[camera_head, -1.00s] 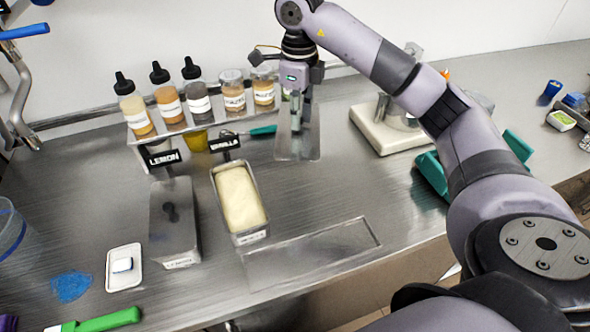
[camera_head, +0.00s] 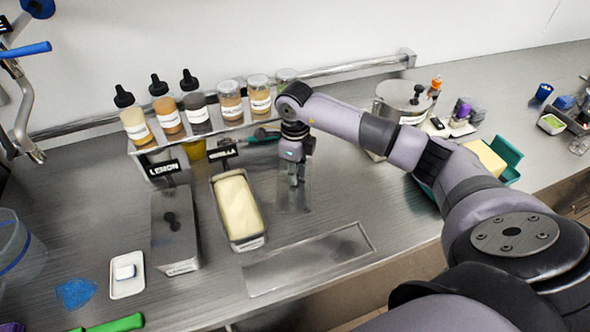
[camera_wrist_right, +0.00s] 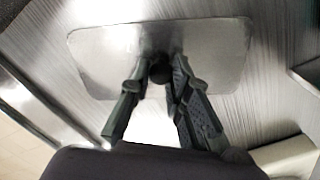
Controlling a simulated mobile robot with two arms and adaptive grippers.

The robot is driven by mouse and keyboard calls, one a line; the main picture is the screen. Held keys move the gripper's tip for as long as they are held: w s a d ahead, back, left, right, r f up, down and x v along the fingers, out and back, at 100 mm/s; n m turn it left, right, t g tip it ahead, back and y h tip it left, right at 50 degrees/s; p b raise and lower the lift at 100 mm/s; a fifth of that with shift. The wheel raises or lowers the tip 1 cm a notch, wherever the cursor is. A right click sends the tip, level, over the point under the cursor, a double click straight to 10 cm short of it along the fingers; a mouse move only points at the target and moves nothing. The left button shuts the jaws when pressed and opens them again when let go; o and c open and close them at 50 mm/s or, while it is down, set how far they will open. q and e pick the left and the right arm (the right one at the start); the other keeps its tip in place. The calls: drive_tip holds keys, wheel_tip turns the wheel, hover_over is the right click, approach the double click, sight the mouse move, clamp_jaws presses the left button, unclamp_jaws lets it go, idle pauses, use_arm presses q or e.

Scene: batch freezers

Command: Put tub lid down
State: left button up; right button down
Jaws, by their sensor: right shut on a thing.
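My right gripper (camera_head: 293,182) is shut on the dark knob (camera_wrist_right: 160,72) of the tub lid. The tub lid (camera_head: 296,202) is a flat metal rectangle with rounded corners. It also shows in the right wrist view (camera_wrist_right: 220,50), lying level under the fingers. It is at or just above the bare counter (camera_head: 330,210), right of the open vanilla tub; I cannot tell whether it touches. The vanilla tub (camera_head: 237,207) holds pale ice cream. My left gripper is not in view.
The lemon tub (camera_head: 175,228) stands covered, left of the vanilla tub. Bottles and jars (camera_head: 168,115) stand on a rack behind. A recessed panel (camera_head: 310,262) lies in front. A metal pot (camera_head: 400,100) and a teal container (camera_head: 507,155) stand to the right.

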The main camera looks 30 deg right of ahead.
drive_tip(key=shift+f, duration=0.15)
drive_tip(key=c, duration=1.7)
unclamp_jaws()
drive_tip(key=shift+o, duration=1.1)
